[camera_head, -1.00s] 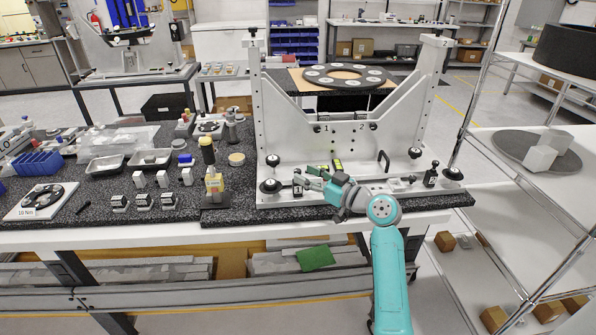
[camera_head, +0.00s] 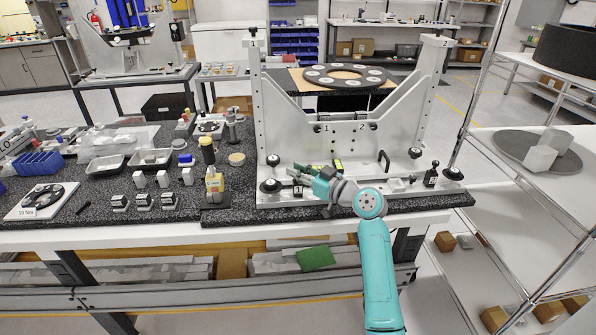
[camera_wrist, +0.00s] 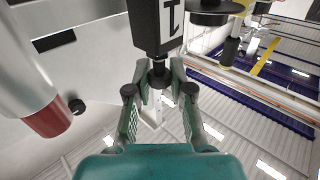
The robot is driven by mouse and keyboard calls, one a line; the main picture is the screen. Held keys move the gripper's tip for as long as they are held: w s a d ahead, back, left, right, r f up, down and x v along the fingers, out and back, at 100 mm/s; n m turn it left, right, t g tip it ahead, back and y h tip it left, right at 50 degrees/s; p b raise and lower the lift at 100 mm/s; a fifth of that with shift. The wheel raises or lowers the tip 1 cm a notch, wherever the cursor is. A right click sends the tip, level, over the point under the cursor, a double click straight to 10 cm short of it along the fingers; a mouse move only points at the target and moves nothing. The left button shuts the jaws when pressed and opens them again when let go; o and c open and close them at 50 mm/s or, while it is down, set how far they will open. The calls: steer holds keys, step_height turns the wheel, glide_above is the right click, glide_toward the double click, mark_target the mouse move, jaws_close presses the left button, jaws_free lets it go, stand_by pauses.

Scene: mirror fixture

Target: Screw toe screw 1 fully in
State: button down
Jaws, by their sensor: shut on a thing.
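The black toe block marked 1 (camera_head: 297,188) stands at the front left of the fixture base. In the wrist view, the block (camera_wrist: 157,22) hangs into the top centre, its mark upside down. Toe screw 1 (camera_wrist: 158,73) is a dark round head on a short shaft coming out of the block. My gripper (camera_wrist: 158,84) is closed around that head, one finger on each side. In the head view, my gripper (camera_head: 307,179) reaches the block from the right. The screw is too small and covered to make out there, and its depth cannot be read.
The grey mirror fixture (camera_head: 340,150) rises behind my gripper. Black knobs stand beside the block (camera_head: 270,185) and at the right end (camera_head: 452,174). A matching block marked 2 (camera_head: 430,177) is at the right.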

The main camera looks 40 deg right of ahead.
steer(key=shift+a+m+h, duration=0.1)
steer(key=shift+m+h, duration=0.3)
steer(key=shift+h, duration=0.2)
steer(key=shift+m+h, duration=1.1)
steer(key=shift+h, duration=0.6)
steer(key=shift+m+g+h, duration=0.45)
steer(key=shift+m+h, duration=0.75)
steer(key=shift+h, duration=0.6)
steer(key=shift+m+g+h, duration=0.45)
steer(key=shift+m+h, duration=0.75)
steer(key=shift+h, duration=0.6)
steer(key=shift+w+m+g+h, duration=0.1)
steer(key=shift+m+g+h, duration=1.85)
steer(key=shift+h, duration=0.55)
steer(key=shift+m+g+h, duration=1.5)
steer(key=shift+m+g, duration=0.35)
steer(key=shift+g, duration=0.4)
steer(key=shift+f, duration=0.1)
steer(key=c, duration=1)
jaws_free()
